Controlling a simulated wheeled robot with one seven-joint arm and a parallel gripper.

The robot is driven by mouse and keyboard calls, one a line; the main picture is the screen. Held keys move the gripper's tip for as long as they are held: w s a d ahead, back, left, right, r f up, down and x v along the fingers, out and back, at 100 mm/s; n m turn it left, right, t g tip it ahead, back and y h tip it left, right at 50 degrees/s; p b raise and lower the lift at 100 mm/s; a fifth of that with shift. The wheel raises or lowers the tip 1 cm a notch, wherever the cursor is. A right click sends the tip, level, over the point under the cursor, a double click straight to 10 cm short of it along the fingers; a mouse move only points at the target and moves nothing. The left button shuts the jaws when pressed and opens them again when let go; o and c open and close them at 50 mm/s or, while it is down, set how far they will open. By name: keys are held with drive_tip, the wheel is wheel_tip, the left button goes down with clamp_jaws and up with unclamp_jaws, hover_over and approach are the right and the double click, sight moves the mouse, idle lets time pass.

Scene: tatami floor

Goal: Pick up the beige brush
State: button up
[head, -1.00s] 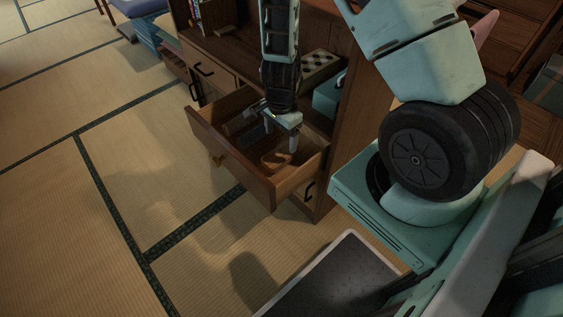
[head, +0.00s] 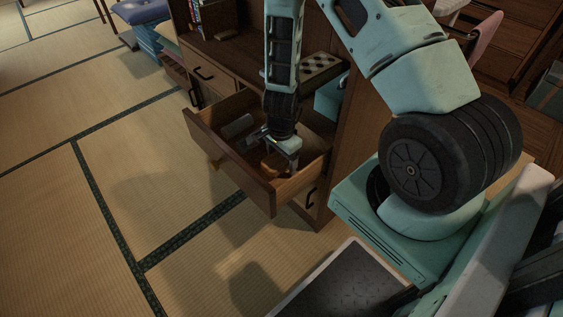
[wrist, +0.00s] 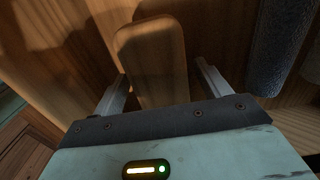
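The beige brush (head: 272,163) lies in the open wooden drawer (head: 232,168), seen in the head view. In the wrist view the smooth wooden back of the brush (wrist: 152,62) lies between the two fingers of my gripper (wrist: 161,72). The gripper is open, with a visible gap between the right finger and the brush; the left finger is close to its edge, and contact there is unclear. In the head view my gripper (head: 284,158) is down inside the drawer at the brush, hiding part of it. The brush's underside is hidden.
A grey cylindrical thing (wrist: 280,42) lies in the drawer right of the gripper in the wrist view; it also shows in the head view (head: 238,127). The drawer's front and side walls surround the gripper closely. A teal box (head: 328,98) stands on the cabinet behind.

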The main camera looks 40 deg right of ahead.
sight(282, 156)
drive_tip(key=c, duration=0.9)
wheel_tip(282, 156, up, 10)
drive_tip(key=p, duration=0.4)
